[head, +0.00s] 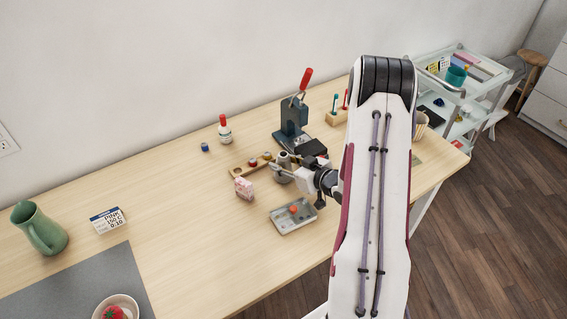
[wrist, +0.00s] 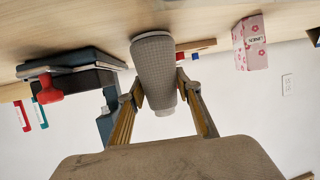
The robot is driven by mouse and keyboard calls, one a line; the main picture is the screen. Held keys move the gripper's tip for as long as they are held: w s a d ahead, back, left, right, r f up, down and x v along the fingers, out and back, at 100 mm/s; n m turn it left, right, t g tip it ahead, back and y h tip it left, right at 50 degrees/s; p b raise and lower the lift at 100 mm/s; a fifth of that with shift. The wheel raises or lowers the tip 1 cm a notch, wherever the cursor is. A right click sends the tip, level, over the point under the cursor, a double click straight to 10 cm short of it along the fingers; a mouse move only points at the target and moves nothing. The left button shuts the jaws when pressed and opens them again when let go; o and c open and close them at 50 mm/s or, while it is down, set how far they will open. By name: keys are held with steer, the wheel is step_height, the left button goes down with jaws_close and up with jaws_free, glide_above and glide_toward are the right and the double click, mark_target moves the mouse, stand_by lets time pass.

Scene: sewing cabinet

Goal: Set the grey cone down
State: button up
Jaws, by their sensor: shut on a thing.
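My gripper (head: 291,171) is over the middle of the table, shut on the grey cone (head: 284,158). In the wrist view the two fingers (wrist: 160,98) clasp the cone (wrist: 154,60) from both sides, around its narrower part. The cone's wide end points to the table (wrist: 75,22), which lies at the top of this view. I cannot tell whether the cone touches the table. In the head view the fingers and wrist hide part of the cone.
Close by are a pink box (head: 243,190), a wooden rack with small coloured pieces (head: 238,172), a metal tray (head: 284,226) and a press with a red handle (head: 291,120). A red-capped bottle (head: 225,134) stands behind.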

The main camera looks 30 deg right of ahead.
steer(key=shift+f, duration=0.15)
steer(key=o, duration=1.1)
steer(key=shift+v, duration=6.1)
steer(key=shift+w+r, duration=0.2)
